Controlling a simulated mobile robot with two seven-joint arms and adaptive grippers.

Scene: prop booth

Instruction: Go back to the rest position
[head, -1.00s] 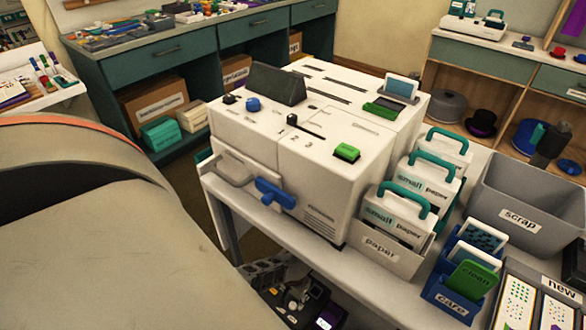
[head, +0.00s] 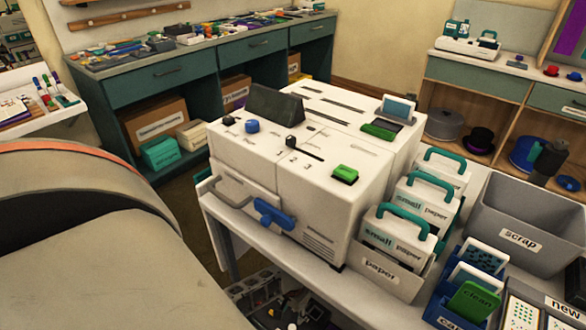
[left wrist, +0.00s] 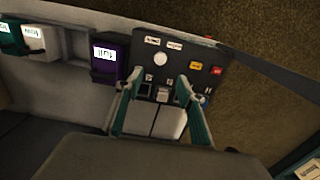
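My left gripper (left wrist: 156,90) shows in the left wrist view with its two greenish fingers apart and nothing between them. Beyond the fingertips is a dark panel (left wrist: 183,61) with a round white knob, white labels and small yellow and red buttons. I cannot tell whether the fingers touch it. In the head view my left arm's large beige link fills the lower left. The fingers cannot be made out clearly there. My right gripper is in neither view.
A white machine (head: 255,170) with a blue handle (head: 275,215) stands on a table close to my left arm. The paper holder (head: 385,275), scrap bin (head: 520,241) and blue care holder (head: 442,305) are on its right. A purple device (left wrist: 108,60) sits beside the dark panel.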

